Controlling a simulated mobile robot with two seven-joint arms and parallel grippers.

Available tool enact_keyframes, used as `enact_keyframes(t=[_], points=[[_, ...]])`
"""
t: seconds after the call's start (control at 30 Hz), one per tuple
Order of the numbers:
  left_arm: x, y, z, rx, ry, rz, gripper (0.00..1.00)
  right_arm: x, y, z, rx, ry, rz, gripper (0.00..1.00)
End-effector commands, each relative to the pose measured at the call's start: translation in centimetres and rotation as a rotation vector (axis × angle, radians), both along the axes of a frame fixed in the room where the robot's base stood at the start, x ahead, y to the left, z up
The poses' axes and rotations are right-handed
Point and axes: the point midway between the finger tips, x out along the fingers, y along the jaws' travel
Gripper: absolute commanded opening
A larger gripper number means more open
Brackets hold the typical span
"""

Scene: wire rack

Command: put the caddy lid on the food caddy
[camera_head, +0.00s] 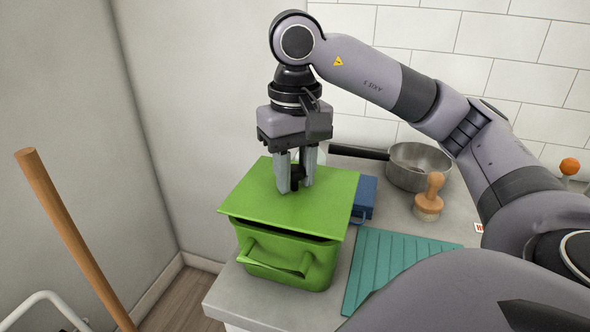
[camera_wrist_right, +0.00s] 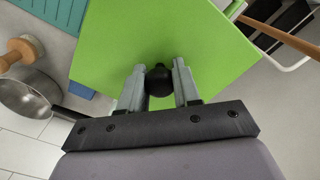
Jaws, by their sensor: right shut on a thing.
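The green food caddy (camera_head: 285,262) stands on the counter's front left corner, its handle hanging at the front. The flat green caddy lid (camera_head: 318,206) lies over the caddy's top, with a dark gap under its front edge, widest toward the right. Whether its back edge touches the rim is hidden. My right gripper (camera_head: 295,184) points down and is shut on the lid's black knob. The lid (camera_wrist_right: 165,40) and the knob (camera_wrist_right: 159,80) between the fingers also show in the right wrist view. My left gripper is not in view.
A teal ribbed mat (camera_head: 395,262) lies right of the caddy. A blue box (camera_head: 366,196) is close behind it on the right. A steel pan (camera_head: 418,165) and a wooden-handled brush (camera_head: 430,198) stand farther back. A wooden pole (camera_head: 70,230) rises at left.

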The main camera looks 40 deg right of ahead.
Motion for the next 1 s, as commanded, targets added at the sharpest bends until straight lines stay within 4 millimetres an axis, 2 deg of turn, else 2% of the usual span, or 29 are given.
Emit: enact_keyframes(t=[1.0], points=[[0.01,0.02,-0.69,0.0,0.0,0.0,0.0,-0.01,0.01,-1.04,0.0,0.0,0.001,0.0]])
